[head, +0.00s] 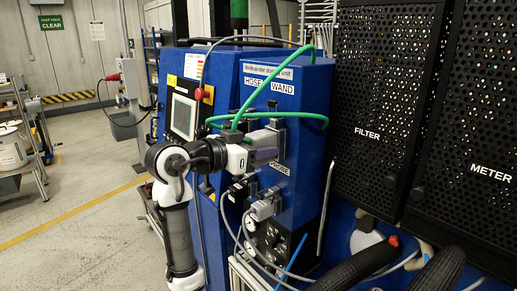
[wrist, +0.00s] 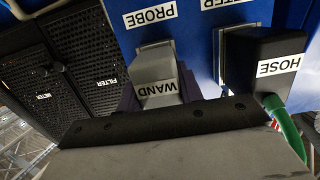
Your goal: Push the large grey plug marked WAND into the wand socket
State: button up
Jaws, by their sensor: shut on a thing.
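The large grey plug marked WAND (wrist: 156,70) shows upside down in the wrist view, its far end close to the blue panel. My gripper (wrist: 158,93) is shut on it, with purplish fingers on either side. I cannot tell how far the plug sits in its socket, as the plug hides the opening. In the head view my gripper (head: 265,155) is at the front of the blue unit, below the WAND label (head: 283,88). The plug is hard to separate from the gripper and the other grey connectors there.
A dark plug marked HOSE (wrist: 262,65) with a green hose (wrist: 285,128) stands close beside the WAND plug. Grey connectors with cables (head: 263,208) sit below. Black perforated cabinets (head: 375,120) stand at right.

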jog(key=shift+w+d, duration=0.1)
jog(key=o, duration=1.2)
jog(key=shift+c, duration=0.2)
jog(key=v, duration=0.9)
jog(key=shift+p, duration=0.3)
